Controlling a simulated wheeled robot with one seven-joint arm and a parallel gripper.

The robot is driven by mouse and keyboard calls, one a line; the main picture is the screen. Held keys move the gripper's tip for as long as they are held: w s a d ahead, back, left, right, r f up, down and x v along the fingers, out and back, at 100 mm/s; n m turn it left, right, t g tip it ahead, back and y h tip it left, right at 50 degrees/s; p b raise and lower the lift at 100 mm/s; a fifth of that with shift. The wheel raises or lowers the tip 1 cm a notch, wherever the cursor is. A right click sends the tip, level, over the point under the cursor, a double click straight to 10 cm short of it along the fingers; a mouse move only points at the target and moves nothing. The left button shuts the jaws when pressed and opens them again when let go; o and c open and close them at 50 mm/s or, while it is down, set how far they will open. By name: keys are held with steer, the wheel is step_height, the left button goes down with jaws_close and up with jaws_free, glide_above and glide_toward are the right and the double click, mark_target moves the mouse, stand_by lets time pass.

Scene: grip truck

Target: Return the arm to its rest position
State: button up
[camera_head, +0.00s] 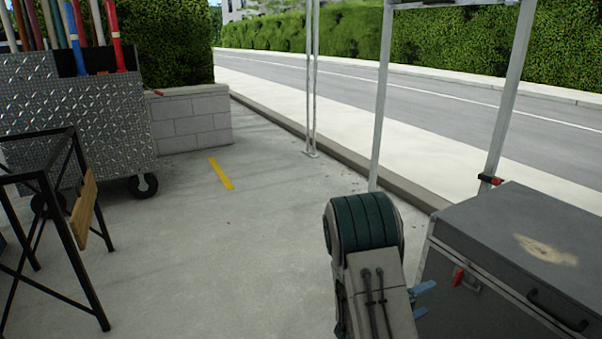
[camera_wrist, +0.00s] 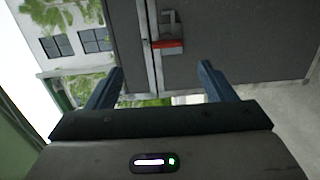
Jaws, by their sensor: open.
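My arm rises at the bottom centre of the head view, with its dark green, ribbed joint toward the camera. My gripper (camera_head: 423,300) shows only partly behind the arm, as blue fingers beside the front of a grey case (camera_head: 520,250). In the wrist view my gripper (camera_wrist: 160,82) is open, its two blue fingers wide apart with nothing between them. The case's dark face (camera_wrist: 245,40) and a red latch (camera_wrist: 168,44) lie beyond the fingertips. I cannot tell the exact gap to the case.
A black metal stand (camera_head: 60,225) is at the left. A wheeled diamond-plate cart (camera_head: 75,125) holds upright poles. A block wall (camera_head: 190,125) stands behind it. Metal posts (camera_head: 381,100) rise near the curb. The concrete floor (camera_head: 230,270) in the middle is clear.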

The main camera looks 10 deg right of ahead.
steer(key=s+a+r+m+g+y+p, duration=0.1)
steer(key=s+r+m+g+y+p, duration=0.15)
steer(key=s+r+p, duration=0.5)
steer(key=s+a+r+m+g+y+p, duration=0.1)
steer(key=s+r+g+y+p, duration=0.2)
steer(key=r, duration=0.7)
steer(key=s+a+r+m+g+y+p, duration=0.1)
steer(key=s+a+r+m+g+p, duration=0.2)
steer(key=r+p, duration=0.5)
steer(key=s+a+r+t+y+p, duration=0.1)
steer(key=s+a+r+y+p, duration=0.1)
steer(key=a+r+p, duration=0.3)
steer(key=s+a+r+n+t+y+p, duration=0.1)
steer(key=a+r+y+p, duration=0.4)
steer(key=r, duration=0.7)
steer(key=s+a+r+n+t+y+p, duration=0.1)
steer(key=s+a+r+t+y+p, duration=0.2)
steer(key=a+r+p, duration=0.3)
steer(key=shift+p+v, duration=1)
steer(key=shift+v, duration=0.15)
